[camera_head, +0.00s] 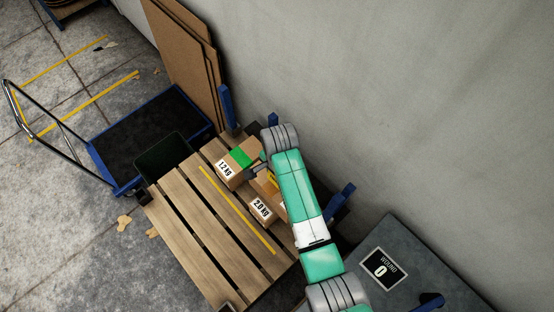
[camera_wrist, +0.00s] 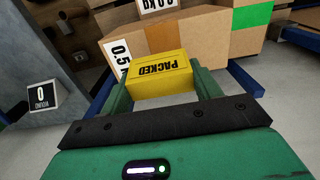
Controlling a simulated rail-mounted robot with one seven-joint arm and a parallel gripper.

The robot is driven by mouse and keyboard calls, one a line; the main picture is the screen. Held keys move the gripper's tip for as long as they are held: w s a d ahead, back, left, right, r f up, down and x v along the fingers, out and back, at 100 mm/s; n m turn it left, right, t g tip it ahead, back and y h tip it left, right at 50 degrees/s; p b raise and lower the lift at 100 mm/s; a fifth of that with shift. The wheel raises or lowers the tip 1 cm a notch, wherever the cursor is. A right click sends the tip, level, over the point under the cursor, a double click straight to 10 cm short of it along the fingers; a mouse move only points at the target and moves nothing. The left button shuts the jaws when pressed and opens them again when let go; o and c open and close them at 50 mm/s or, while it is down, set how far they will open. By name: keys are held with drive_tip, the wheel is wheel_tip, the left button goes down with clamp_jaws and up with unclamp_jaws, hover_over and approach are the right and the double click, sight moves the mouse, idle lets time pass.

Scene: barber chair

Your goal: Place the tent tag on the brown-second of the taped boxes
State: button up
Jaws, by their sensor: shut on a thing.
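My gripper (camera_wrist: 162,78) is shut on the yellow tent tag (camera_wrist: 160,74), which reads "PACKED" upside down in the wrist view. The tag also shows as a small yellow patch in the head view (camera_head: 272,179), beside my arm. A cardboard box with green tape (camera_head: 240,157) and a 1.2 kg label stands at the back of the slatted table. A box labelled 2.0 kg (camera_head: 262,209) stands nearer the front. In the wrist view, a box with an orange-brown tape strip (camera_wrist: 160,38) is just behind the tag. A 0.5 label (camera_wrist: 118,56) shows at its left; my arm hides part of the boxes.
The slatted wooden table (camera_head: 190,210) has bare room on its left, with a yellow line (camera_head: 235,208) across it. A dark bin (camera_head: 163,155) and a blue trolley (camera_head: 150,130) stand beyond. A black sign reading 0 (camera_head: 382,267) lies at the right. The wall is close behind.

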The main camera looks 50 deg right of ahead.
drive_tip(key=shift+w+d, duration=0.1)
drive_tip(key=shift+w, duration=0.2)
drive_tip(key=shift+w+f+b, duration=0.15)
drive_tip(key=shift+f+b, duration=0.05)
drive_tip(key=shift+f, duration=0.75)
drive_tip(key=shift+w+f+b, duration=0.1)
drive_tip(key=shift+f+b, duration=0.1)
drive_tip(key=shift+f, duration=0.7)
drive_tip(key=shift+f, duration=0.1)
drive_tip(key=o, duration=1)
drive_tip(key=shift+c, duration=0.2)
wheel_tip(320, 180, up, 12)
drive_tip(key=shift+r+p, duration=0.15)
drive_tip(key=shift+p, duration=0.95)
